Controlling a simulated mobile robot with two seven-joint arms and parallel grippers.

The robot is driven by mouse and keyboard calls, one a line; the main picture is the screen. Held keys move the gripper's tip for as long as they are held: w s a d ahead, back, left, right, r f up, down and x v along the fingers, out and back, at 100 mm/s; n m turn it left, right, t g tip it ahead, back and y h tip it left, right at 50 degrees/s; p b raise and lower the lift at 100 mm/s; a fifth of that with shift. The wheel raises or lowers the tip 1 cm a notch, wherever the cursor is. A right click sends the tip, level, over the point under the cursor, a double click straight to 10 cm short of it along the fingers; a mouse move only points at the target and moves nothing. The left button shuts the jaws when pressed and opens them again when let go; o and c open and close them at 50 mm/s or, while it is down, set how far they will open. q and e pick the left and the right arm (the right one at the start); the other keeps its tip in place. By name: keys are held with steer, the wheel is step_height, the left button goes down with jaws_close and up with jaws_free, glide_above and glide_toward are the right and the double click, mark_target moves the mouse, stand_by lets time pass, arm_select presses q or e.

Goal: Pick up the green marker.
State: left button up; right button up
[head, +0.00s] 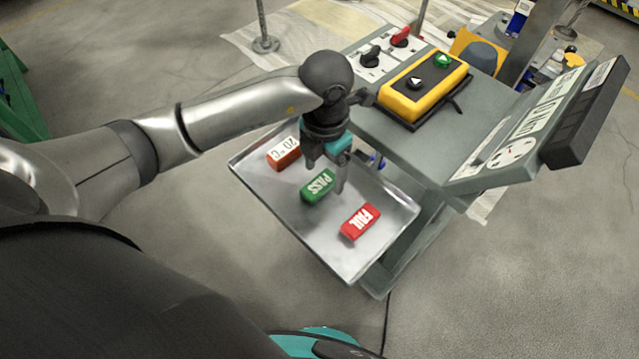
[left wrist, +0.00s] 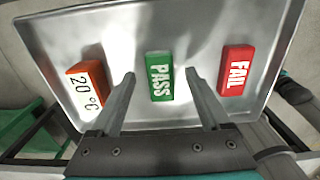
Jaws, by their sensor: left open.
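The green marker (head: 319,187) is a small block with PASS in white letters. It lies in the metal tray (head: 290,227), between the other two blocks. In the left wrist view the green marker (left wrist: 159,77) shows between and beyond the two open fingertips (left wrist: 160,76), with nothing held. I cannot tell how high the fingertips are above it. My right gripper is not in view.
A red FAIL block (head: 360,222) lies to the right in the tray, and an orange-and-white 20 °C block (head: 284,153) to the left. The tray's raised rim surrounds them. A grey console with a yellow button box (head: 425,88) stands behind the tray.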

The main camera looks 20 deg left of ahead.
arm_select(q)
steer(key=shift+f, duration=0.75)
steer(key=shift+c, duration=0.3)
jaws_close()
